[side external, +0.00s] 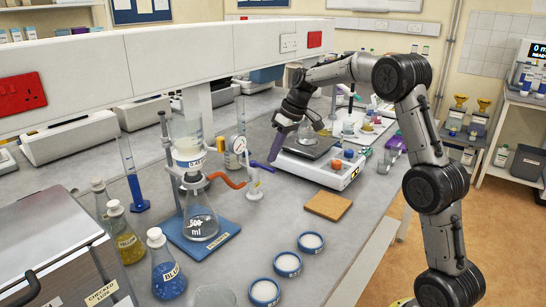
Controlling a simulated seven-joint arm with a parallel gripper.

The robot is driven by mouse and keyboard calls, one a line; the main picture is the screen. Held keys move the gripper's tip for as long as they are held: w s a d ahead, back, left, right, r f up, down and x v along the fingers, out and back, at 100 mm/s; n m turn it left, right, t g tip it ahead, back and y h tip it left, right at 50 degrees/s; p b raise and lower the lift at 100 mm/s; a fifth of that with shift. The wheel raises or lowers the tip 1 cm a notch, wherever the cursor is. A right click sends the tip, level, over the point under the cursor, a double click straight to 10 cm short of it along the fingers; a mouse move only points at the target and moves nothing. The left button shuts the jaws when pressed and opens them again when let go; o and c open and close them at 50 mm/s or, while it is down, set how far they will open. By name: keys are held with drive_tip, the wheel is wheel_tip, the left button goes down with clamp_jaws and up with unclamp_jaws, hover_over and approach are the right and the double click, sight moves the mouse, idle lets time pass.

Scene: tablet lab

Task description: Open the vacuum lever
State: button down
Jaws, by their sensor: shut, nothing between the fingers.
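The vacuum lever (263,167) is a small purple bar on a white valve post (254,183). It points to the right, roughly level. An orange hose (228,181) runs from the valve to the filter flask (201,218), marked 500 ml, on a blue base. My gripper (274,157) reaches down from the upper right. Its purplish fingers are shut and empty, with the tips close to the lever's right end. I cannot tell whether they touch it.
A white hotplate-like device (316,162) with coloured knobs is right of my gripper. A cork mat (328,205) and blue-rimmed dishes (287,263) lie in front. Grey bench between valve and mat is clear.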

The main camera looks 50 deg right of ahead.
drive_tip(key=shift+a+f, duration=0.3)
drive_tip(key=shift+f, duration=0.15)
drive_tip(key=shift+s+a+m+h, duration=0.15)
drive_tip(key=shift+a+m, duration=0.15)
drive_tip(key=shift+m, duration=0.25)
drive_tip(key=shift+a+m+h, duration=0.15)
drive_tip(key=shift+a+m, duration=0.15)
drive_tip(key=shift+m, duration=0.25)
drive_tip(key=w+a+m+h, duration=0.3)
drive_tip(key=a+m, duration=0.3)
drive_tip(key=m, duration=0.2)
drive_tip(key=shift+w+f+m, duration=0.15)
drive_tip(key=shift+w+m, duration=0.15)
idle(0.5)
drive_tip(key=shift+w+a+f, duration=0.1)
drive_tip(key=shift+w+a, duration=0.1)
drive_tip(key=shift+w, duration=0.2)
idle(0.4)
drive_tip(key=shift+d, duration=0.1)
